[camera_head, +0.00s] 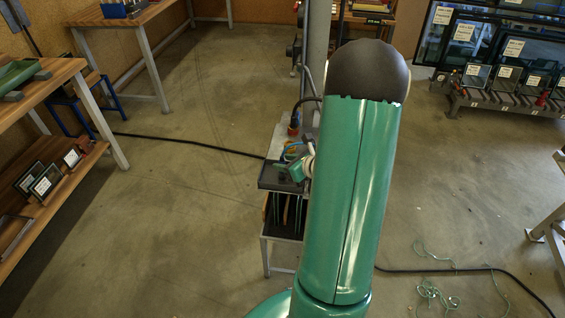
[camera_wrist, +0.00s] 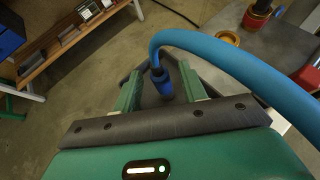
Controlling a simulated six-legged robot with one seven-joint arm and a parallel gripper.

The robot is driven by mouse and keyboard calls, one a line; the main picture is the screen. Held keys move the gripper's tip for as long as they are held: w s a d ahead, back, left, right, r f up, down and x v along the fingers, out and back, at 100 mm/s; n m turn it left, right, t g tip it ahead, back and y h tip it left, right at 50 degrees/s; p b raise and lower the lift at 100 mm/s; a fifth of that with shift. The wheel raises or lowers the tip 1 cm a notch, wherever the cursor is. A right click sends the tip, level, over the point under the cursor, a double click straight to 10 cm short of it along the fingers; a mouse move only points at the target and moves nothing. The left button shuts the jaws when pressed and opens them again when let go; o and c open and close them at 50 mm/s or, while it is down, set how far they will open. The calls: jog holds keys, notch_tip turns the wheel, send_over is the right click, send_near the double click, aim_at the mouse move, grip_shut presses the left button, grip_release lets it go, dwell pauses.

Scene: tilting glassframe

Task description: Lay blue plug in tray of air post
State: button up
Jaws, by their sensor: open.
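The blue plug (camera_wrist: 163,84) is at the end of a thick blue hose (camera_wrist: 235,58) that arches in from the right in the wrist view. My gripper (camera_wrist: 160,90) is open, with one green finger on each side of the plug. Gaps show between the plug and the fingers. The dark grey tray (camera_wrist: 148,98) lies behind the fingers and plug; whether the plug touches its floor I cannot tell. In the head view the tray (camera_head: 267,183) sits on the air post's stand, and my gripper (camera_head: 293,170) is over it, partly hidden by my arm.
A grey top (camera_wrist: 285,40) with an orange ring (camera_wrist: 227,38) and a red-orange fitting (camera_wrist: 310,75) lies right of the tray. A black cable (camera_head: 190,142) crosses the floor. Shelves and a workbench stand left; the floor between is clear.

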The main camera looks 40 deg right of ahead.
jog(key=a+v, duration=0.1)
jog(key=v, duration=0.9)
jog(key=w+a+r+n+g+y, duration=0.1)
jog(key=a+r+n+g+y, duration=0.3)
jog(key=a+n, duration=0.55)
jog(key=w+a+r+n+g+y, duration=0.1)
jog(key=w+a+r+n+g, duration=0.1)
jog(key=a+r+n, duration=0.75)
jog(key=s+a+r+n+h, duration=0.3)
jog(key=a+n, duration=0.3)
jog(key=n, duration=0.2)
jog(key=s+a+r+n+h, duration=0.2)
jog(key=s+a+n, duration=0.3)
jog(key=n, duration=0.3)
jog(key=shift+s+a+r+g+h, duration=0.3)
jog(key=shift+a+r+h, duration=0.1)
jog(key=shift+a, duration=0.4)
jog(key=shift+c, duration=0.6)
